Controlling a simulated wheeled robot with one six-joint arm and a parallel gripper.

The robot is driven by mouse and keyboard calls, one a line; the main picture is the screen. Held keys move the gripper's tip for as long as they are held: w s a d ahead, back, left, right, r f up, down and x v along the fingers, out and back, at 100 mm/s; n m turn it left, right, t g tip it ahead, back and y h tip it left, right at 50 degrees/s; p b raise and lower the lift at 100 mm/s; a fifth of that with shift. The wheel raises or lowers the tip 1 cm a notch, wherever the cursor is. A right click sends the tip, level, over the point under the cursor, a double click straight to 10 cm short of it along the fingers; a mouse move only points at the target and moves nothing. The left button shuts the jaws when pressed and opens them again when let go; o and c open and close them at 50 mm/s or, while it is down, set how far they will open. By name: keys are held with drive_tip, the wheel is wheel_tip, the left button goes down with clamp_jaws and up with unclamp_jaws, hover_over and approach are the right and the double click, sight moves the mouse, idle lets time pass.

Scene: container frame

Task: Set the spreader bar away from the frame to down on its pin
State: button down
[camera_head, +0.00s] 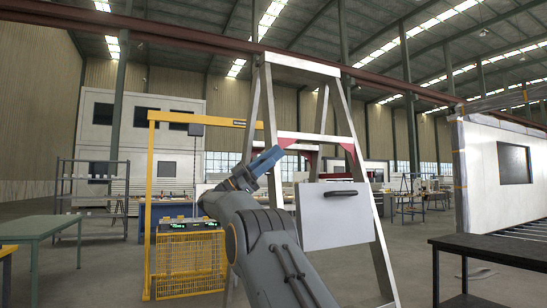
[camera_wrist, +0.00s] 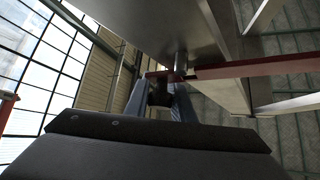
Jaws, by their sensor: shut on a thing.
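The ladder-like frame (camera_head: 383,262) stands upright ahead, with pale splayed legs and a top cap (camera_head: 300,65). In the wrist view a red bar (camera_wrist: 265,68) runs in from the right to a short metallic pin (camera_wrist: 181,61) below a large grey surface. My gripper (camera_head: 278,154) reaches the red parts at the frame's left side. Its blue-grey fingers (camera_wrist: 173,98) are shut on the spreader bar's end, close by the pin. The fingers and shadow hide the contact, so I cannot tell whether the bar is seated on the pin.
A white panel with a black handle (camera_head: 336,228) hangs at the frame's front, right of my arm. A yellow gantry (camera_head: 152,190) with a mesh cage (camera_head: 190,265) stands left. A green table (camera_head: 40,225) is far left, a dark table (camera_head: 500,250) right. Open floor lies between.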

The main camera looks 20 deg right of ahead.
drive_tip(key=shift+f, duration=0.15)
drive_tip(key=c, duration=1.8)
unclamp_jaws()
drive_tip(key=shift+a, duration=0.1)
drive_tip(key=b+v, duration=0.1)
drive_tip(key=v, duration=0.7)
drive_tip(key=shift+b, duration=0.4)
drive_tip(key=shift+c, duration=0.2)
